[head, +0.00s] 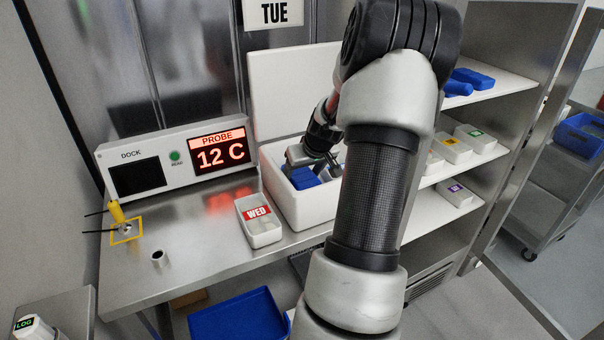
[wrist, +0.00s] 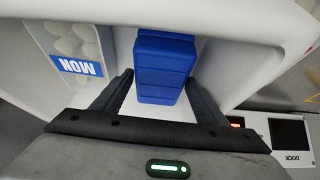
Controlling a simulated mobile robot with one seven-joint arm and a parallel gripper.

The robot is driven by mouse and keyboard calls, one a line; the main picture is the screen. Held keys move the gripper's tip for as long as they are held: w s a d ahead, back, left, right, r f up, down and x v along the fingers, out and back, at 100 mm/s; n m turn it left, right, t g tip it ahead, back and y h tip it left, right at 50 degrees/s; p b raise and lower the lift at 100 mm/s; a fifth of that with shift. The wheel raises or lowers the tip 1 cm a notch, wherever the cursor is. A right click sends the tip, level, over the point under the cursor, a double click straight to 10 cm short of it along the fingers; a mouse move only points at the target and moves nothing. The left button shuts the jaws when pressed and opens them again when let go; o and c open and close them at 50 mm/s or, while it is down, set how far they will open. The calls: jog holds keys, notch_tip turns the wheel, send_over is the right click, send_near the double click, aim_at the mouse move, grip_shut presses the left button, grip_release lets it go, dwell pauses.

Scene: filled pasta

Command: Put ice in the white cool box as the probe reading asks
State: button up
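The white cool box (head: 308,206) stands open on the steel bench, its lid raised behind it. My gripper (wrist: 160,76) is down inside the box, with its fingertips against both sides of a blue ice pack (wrist: 164,58). The pack also shows in the head view (head: 303,178), partly hidden by my arm. A clear tub labelled MON (wrist: 74,45), holding pale round pieces, is inside the box beside the pack. Part of the box inside is hidden by my arm.
A tub labelled WED (head: 259,220) stands on the bench just left of the box. A yellow probe (head: 117,212) stands at the left. More blue packs (head: 473,79) lie on the upper right shelf. Tubs with coloured labels (head: 452,148) sit on the shelf below.

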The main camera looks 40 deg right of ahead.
jog(key=shift+s+r, duration=0.1)
jog(key=shift+r, duration=0.35)
jog(key=v, duration=1.1)
jog(key=shift+r+p, duration=0.2)
jog(key=shift+p, duration=0.15)
jog(key=shift+s+a, duration=0.1)
